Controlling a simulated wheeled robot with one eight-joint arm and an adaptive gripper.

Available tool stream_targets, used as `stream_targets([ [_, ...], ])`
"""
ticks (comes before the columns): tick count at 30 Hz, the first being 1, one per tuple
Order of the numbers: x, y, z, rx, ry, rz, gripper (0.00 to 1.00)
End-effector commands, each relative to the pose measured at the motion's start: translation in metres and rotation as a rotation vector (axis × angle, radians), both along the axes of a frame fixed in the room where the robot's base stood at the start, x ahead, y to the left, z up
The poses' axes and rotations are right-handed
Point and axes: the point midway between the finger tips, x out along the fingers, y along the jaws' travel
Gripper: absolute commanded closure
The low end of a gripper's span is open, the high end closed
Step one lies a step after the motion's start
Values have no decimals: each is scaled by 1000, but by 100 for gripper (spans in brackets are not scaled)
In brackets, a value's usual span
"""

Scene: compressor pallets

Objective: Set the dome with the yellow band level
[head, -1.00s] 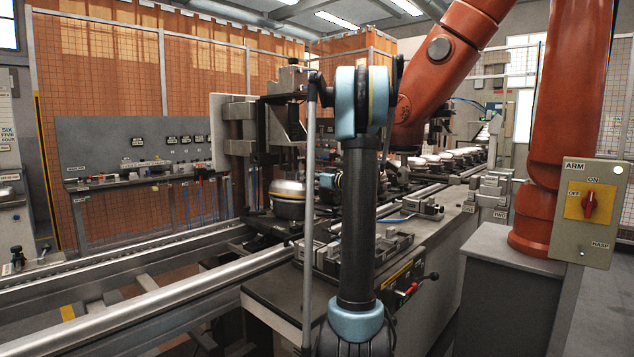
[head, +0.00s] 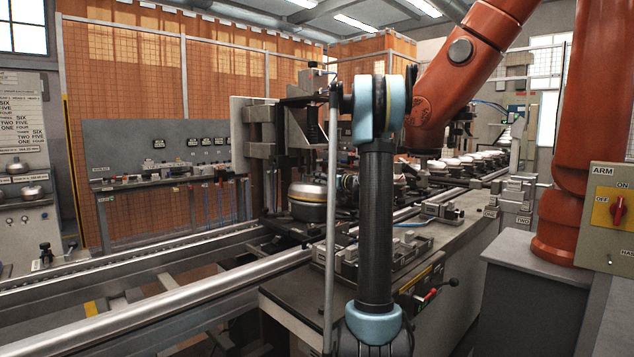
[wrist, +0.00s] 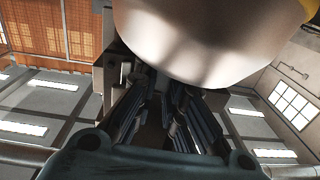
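The dome with the yellow band (head: 308,203) is a grey metal dome in the middle of the head view, on the dark fixture below the upright press. My gripper (head: 346,184) is just right of the dome, partly hidden behind my arm. In the wrist view, the pale dome (wrist: 215,40) fills the top, with a yellow patch at the upper right corner. My gripper's fingers (wrist: 162,95) point toward it, with a dark gap between them. Their tips are in shadow, so contact is unclear.
Rails (head: 150,318) run along the left. A workbench (head: 300,292) with metal clamps stands in front of the dome. A large orange robot arm (head: 470,75) and a switch box (head: 607,215) are on the right. More domes (head: 470,160) line the conveyor behind.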

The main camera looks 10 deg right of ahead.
Motion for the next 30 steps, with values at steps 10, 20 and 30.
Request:
stream_targets([
  [10,0,-2,-1,-6,1,-3,100],
  [20,0,-3,5,-6,1,-4,100],
  [30,0,-3,10,-2,0,-3,100],
])
